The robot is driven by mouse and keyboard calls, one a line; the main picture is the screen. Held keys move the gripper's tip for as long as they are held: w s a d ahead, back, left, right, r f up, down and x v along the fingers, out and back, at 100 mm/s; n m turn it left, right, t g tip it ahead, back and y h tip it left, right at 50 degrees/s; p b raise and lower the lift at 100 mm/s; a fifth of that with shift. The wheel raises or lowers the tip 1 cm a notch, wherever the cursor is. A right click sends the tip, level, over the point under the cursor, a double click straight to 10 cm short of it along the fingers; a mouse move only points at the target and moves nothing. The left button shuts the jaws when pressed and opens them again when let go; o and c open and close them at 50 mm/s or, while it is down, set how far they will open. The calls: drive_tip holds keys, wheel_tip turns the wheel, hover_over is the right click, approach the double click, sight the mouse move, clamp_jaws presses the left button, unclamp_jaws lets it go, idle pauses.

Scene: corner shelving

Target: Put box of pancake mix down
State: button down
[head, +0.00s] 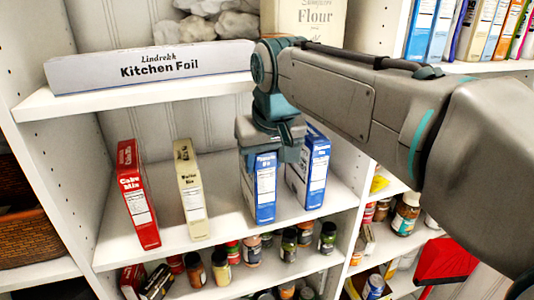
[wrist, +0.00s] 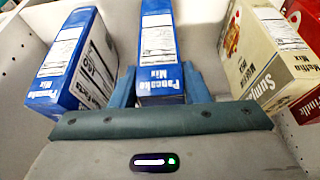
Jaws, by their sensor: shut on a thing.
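The blue box of pancake mix (head: 265,190) is upright at the middle shelf, to the right of the cream box. My gripper (head: 272,148) reaches down over its top and is shut on it. In the wrist view the pancake mix box (wrist: 160,72) sits between the two fingers of my gripper (wrist: 158,92), its label facing the camera. Its lower end is near the shelf board; I cannot tell for sure whether it touches.
A second blue box (head: 314,165) stands close on the right. A cream muffin mix box (head: 191,190) and a red cake mix box (head: 136,195) stand left on the shelf board (head: 225,228). A kitchen foil box (head: 150,66) lies above. Jars (head: 222,274) fill the shelf below.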

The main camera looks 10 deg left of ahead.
drive_tip(key=shift+f, duration=0.1)
drive_tip(key=c, duration=0.8)
unclamp_jaws()
